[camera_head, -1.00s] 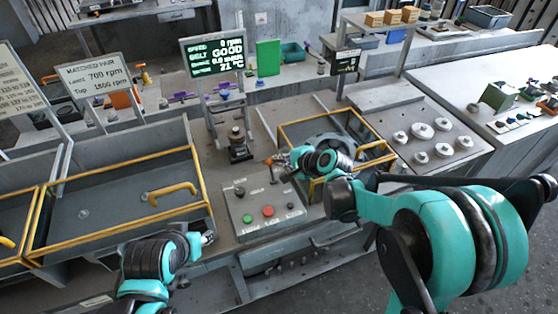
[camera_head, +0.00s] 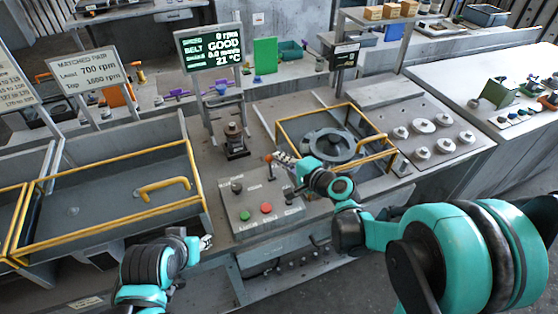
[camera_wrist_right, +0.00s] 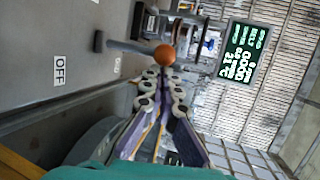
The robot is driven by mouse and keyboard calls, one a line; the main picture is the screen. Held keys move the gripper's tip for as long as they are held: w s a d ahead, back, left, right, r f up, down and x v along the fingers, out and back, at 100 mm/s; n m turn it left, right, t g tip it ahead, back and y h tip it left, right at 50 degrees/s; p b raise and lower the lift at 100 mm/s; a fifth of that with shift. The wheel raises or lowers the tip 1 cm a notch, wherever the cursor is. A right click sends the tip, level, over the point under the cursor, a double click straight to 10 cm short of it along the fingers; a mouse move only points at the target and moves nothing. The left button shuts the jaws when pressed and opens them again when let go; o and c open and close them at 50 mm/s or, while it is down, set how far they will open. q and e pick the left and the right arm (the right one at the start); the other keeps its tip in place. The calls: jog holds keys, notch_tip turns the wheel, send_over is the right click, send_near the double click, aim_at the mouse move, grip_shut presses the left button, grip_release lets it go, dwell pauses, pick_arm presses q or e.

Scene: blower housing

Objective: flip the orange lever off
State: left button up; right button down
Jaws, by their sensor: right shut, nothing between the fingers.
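The orange lever is a dark stem topped by an orange ball (camera_head: 268,157), standing at the back of the grey control box (camera_head: 243,227). In the right wrist view the orange ball (camera_wrist_right: 165,55) is just beyond my fingertips, and its stem runs left to a pivot on the grey panel. A white OFF label (camera_wrist_right: 59,71) and a second, smaller label (camera_wrist_right: 117,65) are on that panel. My right gripper (camera_head: 277,158) is shut and empty close beside the ball; contact is unclear. My left gripper (camera_head: 208,242) is left of the box, its jaws too small to read.
The box also carries a green button (camera_head: 245,215), a red button (camera_head: 266,208) and a dark knob (camera_head: 237,187). A yellow-railed blower housing (camera_head: 330,143) stands right of the lever. A screen (camera_head: 210,48) reads 0 rpm and GOOD. A yellow-railed tray (camera_head: 105,215) lies left.

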jog(key=shift+s+d+f, duration=0.1)
jog(key=shift+s+f, duration=0.05)
jog(key=shift+s, duration=0.15)
jog(key=shift+s+d+b, duration=0.15)
jog(key=shift+s+b, duration=0.2)
jog(key=shift+s, duration=0.15)
jog(key=shift+s+d, duration=0.1)
jog(key=shift+s, duration=0.25)
jog(key=shift+s+d+f+b, duration=0.1)
jog(key=shift+s+f+b, duration=0.2)
jog(key=shift+s, duration=0.2)
dwell(0.8)
jog(key=v, duration=1.2)
